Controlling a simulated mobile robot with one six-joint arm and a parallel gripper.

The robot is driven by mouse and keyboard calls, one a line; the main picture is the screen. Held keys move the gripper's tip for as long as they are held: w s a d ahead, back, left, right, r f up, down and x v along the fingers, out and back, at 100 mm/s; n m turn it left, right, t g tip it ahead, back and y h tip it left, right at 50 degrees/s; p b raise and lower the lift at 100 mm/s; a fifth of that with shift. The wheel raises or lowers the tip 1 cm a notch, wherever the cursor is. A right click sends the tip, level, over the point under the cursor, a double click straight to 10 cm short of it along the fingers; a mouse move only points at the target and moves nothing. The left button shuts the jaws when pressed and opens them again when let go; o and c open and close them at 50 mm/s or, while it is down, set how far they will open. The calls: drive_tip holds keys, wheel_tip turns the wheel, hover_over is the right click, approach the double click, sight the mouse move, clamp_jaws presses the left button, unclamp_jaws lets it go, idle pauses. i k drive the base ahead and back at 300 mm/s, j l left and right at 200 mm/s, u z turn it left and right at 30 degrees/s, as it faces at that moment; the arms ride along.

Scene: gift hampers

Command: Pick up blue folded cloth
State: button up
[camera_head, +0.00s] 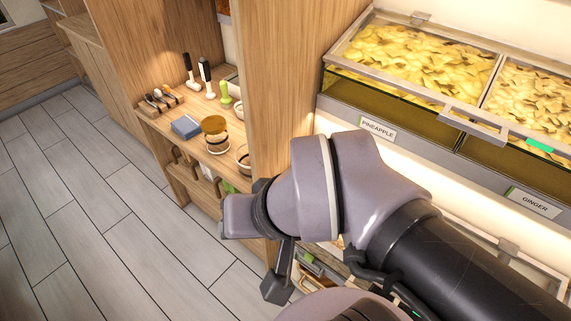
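A small blue folded cloth (186,126) lies flat on the wooden shelf, near its front edge and left of a round jar. My arm fills the lower right of the head view, with its wrist in front of the shelf unit's right side. A dark part at the arm's end (279,283) points down, to the right of and below the cloth in the picture and clearly apart from it. My fingertips cannot be made out, so I cannot tell the gripper's opening or whether it holds anything.
On the shelf (224,163) stand a jar with an amber top (214,133), a rack of small utensils (163,98), black-handled tools (205,77), a green item (225,93) and bowls. Bins of dried fruit (420,55) are at the right. The tiled floor (75,215) at left is clear.

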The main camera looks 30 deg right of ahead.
sight(187, 126)
drive_tip(key=i+j+z, duration=0.15)
drive_tip(key=i+j, duration=0.3)
drive_tip(key=i, duration=0.15)
drive_tip(key=i+j+z, duration=0.2)
drive_tip(key=i+j, duration=0.3)
drive_tip(key=i+j+z, duration=0.15)
drive_tip(key=i+j, duration=0.4)
drive_tip(key=i+j+z, duration=0.2)
drive_tip(key=i+j, duration=0.3)
drive_tip(key=j, duration=0.2)
